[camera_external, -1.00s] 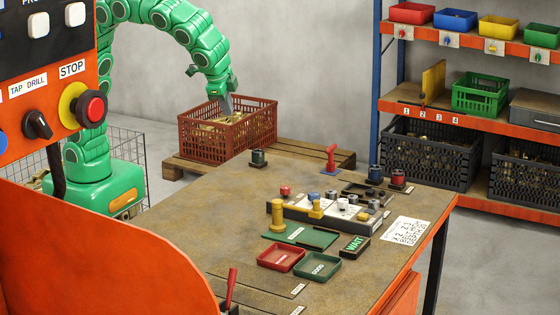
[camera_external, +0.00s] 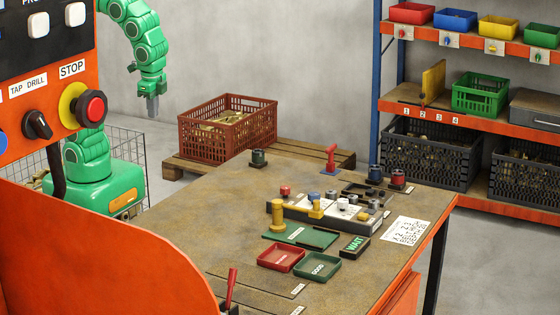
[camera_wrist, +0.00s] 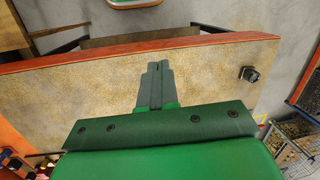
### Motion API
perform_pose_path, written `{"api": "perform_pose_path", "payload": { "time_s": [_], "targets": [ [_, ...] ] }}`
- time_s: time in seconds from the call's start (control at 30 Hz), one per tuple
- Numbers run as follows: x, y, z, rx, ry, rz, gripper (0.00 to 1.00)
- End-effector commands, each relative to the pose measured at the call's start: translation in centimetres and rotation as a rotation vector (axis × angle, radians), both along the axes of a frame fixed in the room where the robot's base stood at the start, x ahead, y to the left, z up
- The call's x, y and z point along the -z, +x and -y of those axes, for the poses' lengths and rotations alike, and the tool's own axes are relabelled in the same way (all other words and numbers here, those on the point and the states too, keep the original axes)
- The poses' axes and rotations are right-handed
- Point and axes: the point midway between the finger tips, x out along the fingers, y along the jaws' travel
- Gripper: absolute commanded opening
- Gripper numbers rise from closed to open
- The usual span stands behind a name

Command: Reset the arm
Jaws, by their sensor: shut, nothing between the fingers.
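My green arm hangs at the left in the external view. My gripper (camera_external: 152,106) points down, left of the red crate and clear of it. In the wrist view the two fingers of my gripper (camera_wrist: 158,68) lie together with nothing between them. The red crate (camera_external: 228,128) stands on a wooden pallet (camera_external: 172,166) and holds brass-coloured pieces.
An orange control panel (camera_external: 50,110) with a STOP button fills the left foreground. Shelves with bins (camera_external: 480,93) stand at right.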

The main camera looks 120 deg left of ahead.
Motion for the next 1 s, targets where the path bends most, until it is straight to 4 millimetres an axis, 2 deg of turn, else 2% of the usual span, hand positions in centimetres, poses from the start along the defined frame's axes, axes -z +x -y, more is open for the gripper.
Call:
{"api": "perform_pose_path", "payload": {
  "time_s": [0.1, 0.3, 0.5, 0.67, 1.0],
  "targets": [
    [1.0, -3.2, 0.8, 0.02, -0.038, -0.014, 0.0],
    [2.7, -7.9, 2.2, 0.056, -0.1, -0.027, 0.0],
    [4.0, -11.0, 3.2, 0.082, -0.138, -0.04, 0.0],
    [4.3, -11.9, 3.5, 0.091, -0.149, -0.041, 0.0],
    [4.3, -11.9, 3.5, 0.091, -0.149, -0.041, 0.0]
  ]
}}
